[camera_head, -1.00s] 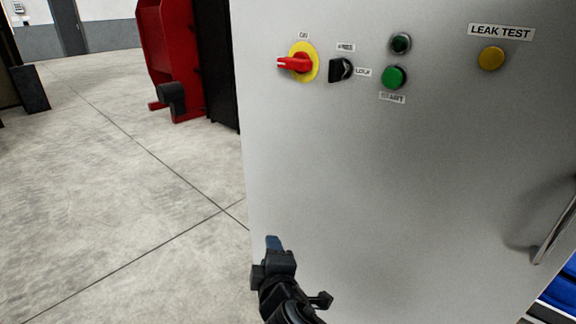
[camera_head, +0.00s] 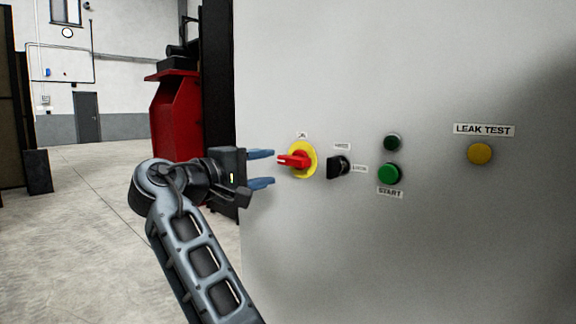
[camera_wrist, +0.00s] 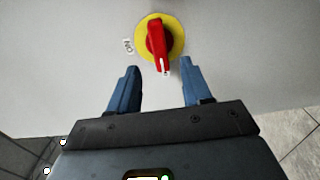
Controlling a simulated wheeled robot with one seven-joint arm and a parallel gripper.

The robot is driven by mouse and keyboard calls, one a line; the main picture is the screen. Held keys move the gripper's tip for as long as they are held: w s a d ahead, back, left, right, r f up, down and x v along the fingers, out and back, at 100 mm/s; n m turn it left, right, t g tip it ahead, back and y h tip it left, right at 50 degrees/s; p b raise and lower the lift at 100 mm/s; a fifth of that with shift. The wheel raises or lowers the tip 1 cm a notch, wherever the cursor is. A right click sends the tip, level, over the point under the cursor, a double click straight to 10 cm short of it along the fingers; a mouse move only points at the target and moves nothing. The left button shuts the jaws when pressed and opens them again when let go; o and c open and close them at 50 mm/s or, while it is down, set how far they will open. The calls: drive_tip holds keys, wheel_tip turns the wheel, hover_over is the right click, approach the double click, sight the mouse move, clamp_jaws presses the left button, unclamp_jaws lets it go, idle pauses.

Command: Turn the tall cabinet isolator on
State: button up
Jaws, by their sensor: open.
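The isolator is a red rotary handle (camera_head: 293,160) on a round yellow plate (camera_head: 308,158), on the grey face of the tall cabinet (camera_head: 440,240). In the head view the handle points left, toward my gripper. My gripper (camera_head: 262,169) is open, with blue fingers above and below the handle's level, just left of it. In the wrist view the red handle (camera_wrist: 157,45) lies ahead of and between the open fingers (camera_wrist: 157,82), apart from both.
Right of the isolator are a black selector knob (camera_head: 338,167), a dark button (camera_head: 392,143), a green START button (camera_head: 388,174) and a yellow button (camera_head: 480,154) under a LEAK TEST label. A red machine (camera_head: 176,115) stands behind at left. The floor at left is clear.

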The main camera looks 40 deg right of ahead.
sight(289, 162)
drive_tip(key=shift+w+d, duration=0.15)
drive_tip(key=shift+d, duration=3.7)
clamp_jaws()
